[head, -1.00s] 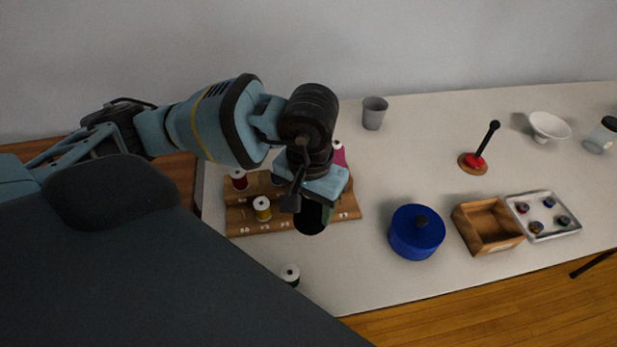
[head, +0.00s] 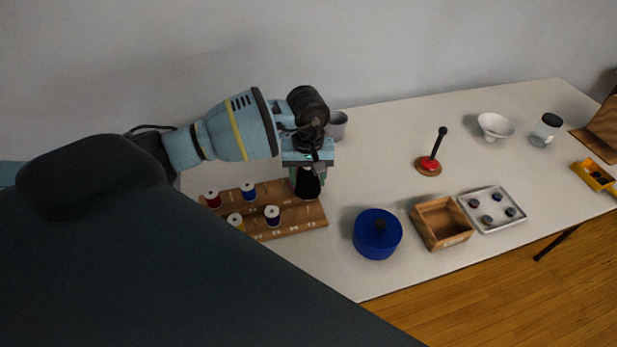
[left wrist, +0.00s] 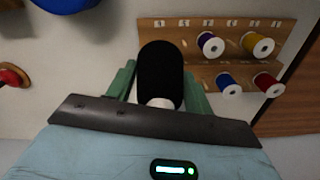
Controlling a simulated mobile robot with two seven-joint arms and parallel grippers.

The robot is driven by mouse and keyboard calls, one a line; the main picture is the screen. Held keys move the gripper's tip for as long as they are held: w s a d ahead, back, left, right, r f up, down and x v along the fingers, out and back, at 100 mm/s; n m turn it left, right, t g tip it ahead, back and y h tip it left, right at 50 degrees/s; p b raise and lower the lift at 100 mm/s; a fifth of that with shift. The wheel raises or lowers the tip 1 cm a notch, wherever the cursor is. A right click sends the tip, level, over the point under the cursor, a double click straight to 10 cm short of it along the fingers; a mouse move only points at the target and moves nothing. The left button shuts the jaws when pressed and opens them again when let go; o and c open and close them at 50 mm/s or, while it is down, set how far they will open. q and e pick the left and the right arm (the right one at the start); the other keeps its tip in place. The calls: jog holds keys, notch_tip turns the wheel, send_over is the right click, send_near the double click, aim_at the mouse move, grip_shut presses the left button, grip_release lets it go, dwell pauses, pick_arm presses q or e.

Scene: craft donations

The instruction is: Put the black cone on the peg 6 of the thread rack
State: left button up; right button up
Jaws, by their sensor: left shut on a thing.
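My left gripper (head: 309,178) is shut on the black cone (head: 309,186) and holds it upright at the right end of the wooden thread rack (head: 290,228). In the left wrist view the cone (left wrist: 160,72) sits between the green fingers of the gripper (left wrist: 160,88) and covers part of the rack (left wrist: 190,27). I cannot tell its exact height above the rack. The rack holds a dark red spool (head: 212,200), a blue spool (head: 248,191), a yellow spool (head: 235,221) and a purple-blue spool (head: 273,216). The peg labels are too small to read surely. My right gripper is not in view.
A blue lidded pot (head: 378,238), a wooden box (head: 440,241) and a white tray (head: 512,222) stand right of the rack. A grey cup (head: 338,125) is behind the gripper. Table is clear between rack and pot.

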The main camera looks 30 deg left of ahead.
pick_arm(q)
jog(key=shift+f, duration=0.1)
jog(key=shift+f+b, duration=0.7)
jog(key=shift+f, duration=1.3)
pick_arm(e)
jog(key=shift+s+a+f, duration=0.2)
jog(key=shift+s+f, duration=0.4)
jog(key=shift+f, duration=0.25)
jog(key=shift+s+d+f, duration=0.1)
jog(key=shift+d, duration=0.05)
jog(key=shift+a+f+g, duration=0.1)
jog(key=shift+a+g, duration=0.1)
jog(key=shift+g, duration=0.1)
pick_arm(q)
jog(key=shift+f, duration=0.15)
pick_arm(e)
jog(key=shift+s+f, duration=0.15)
pick_arm(q)
jog(key=shift+s+f+b, duration=0.1)
jog(key=shift+f+b, duration=0.3)
jog(key=shift+f, duration=0.15)
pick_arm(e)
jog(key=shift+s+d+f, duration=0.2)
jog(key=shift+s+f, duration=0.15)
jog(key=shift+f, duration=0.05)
